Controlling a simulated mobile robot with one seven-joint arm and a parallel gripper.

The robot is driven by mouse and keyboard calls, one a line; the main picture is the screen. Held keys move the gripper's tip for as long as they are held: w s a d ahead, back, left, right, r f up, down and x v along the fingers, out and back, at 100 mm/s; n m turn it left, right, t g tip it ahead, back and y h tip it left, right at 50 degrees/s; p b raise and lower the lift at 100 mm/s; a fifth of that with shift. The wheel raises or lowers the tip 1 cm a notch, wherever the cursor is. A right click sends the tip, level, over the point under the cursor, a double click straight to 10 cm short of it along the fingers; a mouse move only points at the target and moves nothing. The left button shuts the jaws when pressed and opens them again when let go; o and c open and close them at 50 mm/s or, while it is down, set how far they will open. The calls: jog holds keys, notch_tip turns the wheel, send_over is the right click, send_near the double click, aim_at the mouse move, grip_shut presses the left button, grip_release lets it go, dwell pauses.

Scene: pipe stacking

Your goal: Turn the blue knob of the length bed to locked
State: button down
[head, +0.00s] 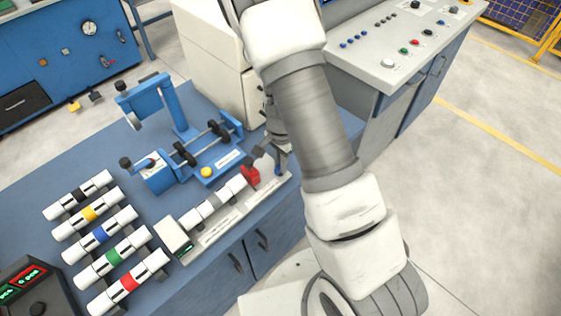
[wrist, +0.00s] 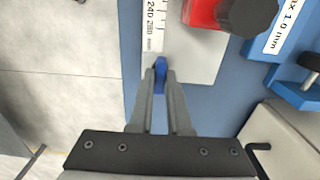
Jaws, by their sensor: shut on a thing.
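The blue knob (wrist: 161,66) sits at the end of the length bed in the wrist view. My gripper (wrist: 161,77) is shut on it, one finger on each side. The length bed (wrist: 200,62) has a millimetre scale along its edge. In the head view the length bed (head: 217,230) lies on the blue bench, with a white and grey pipe on it and a red stop (head: 250,177) near its far end. My arm partly covers that end, and the knob is hard to make out there. No lock marking is readable.
The red stop, with a black knob (wrist: 247,14), stands close to my gripper. A blue gauge fixture (head: 205,160) stands behind the bed. Several banded pipes (head: 103,235) lie on a rack at left. A grey control console (head: 390,70) stands at right.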

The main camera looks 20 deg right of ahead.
dwell(0.4)
jog(key=c, duration=0.9)
grip_release()
jog(key=shift+o, duration=0.2)
notch_tip(320, 180, up, 18)
jog(key=p, duration=0.2)
jog(key=shift+f, duration=0.25)
jog(key=shift+s, duration=0.15)
